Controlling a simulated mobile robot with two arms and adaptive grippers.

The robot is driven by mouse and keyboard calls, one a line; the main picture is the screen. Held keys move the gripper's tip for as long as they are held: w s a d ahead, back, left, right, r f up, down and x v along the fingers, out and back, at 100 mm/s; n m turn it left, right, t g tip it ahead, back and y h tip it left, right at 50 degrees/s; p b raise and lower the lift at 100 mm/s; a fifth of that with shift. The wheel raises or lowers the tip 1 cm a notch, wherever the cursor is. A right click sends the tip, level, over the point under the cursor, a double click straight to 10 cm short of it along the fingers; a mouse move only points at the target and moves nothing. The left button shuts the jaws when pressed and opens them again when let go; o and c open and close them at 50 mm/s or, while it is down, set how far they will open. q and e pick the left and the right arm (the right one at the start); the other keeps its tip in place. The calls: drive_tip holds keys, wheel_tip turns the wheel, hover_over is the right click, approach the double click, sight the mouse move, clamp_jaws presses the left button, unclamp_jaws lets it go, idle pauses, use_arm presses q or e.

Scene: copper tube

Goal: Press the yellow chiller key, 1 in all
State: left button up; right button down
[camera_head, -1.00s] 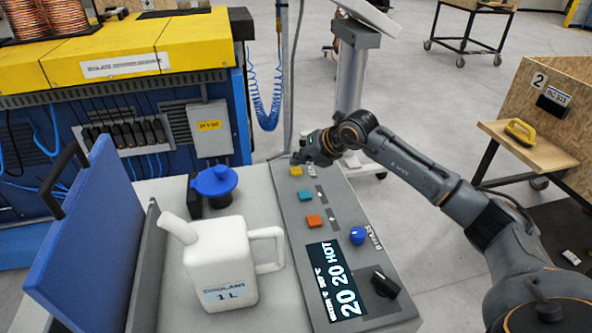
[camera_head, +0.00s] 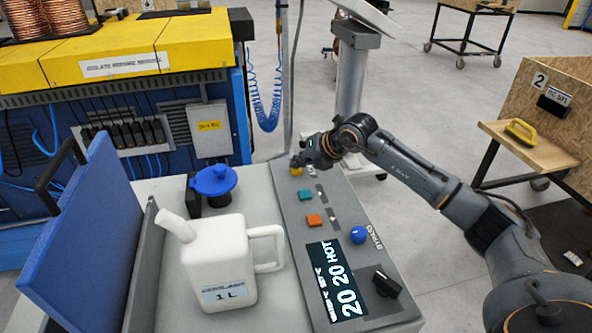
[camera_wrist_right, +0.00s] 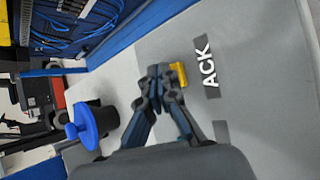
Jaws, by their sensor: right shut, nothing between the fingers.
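The yellow key (camera_head: 296,172) is at the far end of the grey chiller panel, partly covered by my right gripper (camera_head: 296,163). In the right wrist view the yellow key (camera_wrist_right: 179,73) lies beside the word ACK. My right gripper (camera_wrist_right: 165,71) is shut and empty there, its fingertips right at the key's edge. I cannot tell whether they touch it or whether the key is pressed down. My left gripper is not in view.
A teal key (camera_head: 305,195), an orange key (camera_head: 314,220), a blue knob (camera_head: 358,235), a black knob (camera_head: 386,284) and a display (camera_head: 336,280) share the panel. A white coolant jug (camera_head: 220,262), blue cap (camera_head: 213,181) and raised blue lid (camera_head: 88,240) stand left.

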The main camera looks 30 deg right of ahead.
sight(299, 171)
drive_tip(key=shift+f, duration=0.25)
idle(0.3)
drive_tip(key=shift+r, duration=0.1)
drive_tip(key=shift+r+p, duration=0.3)
drive_tip(key=shift+r, duration=0.45)
drive_tip(key=shift+r, duration=0.1)
drive_tip(key=shift+r+p, duration=1.65)
drive_tip(key=shift+r, duration=0.8)
drive_tip(key=shift+f, duration=0.1)
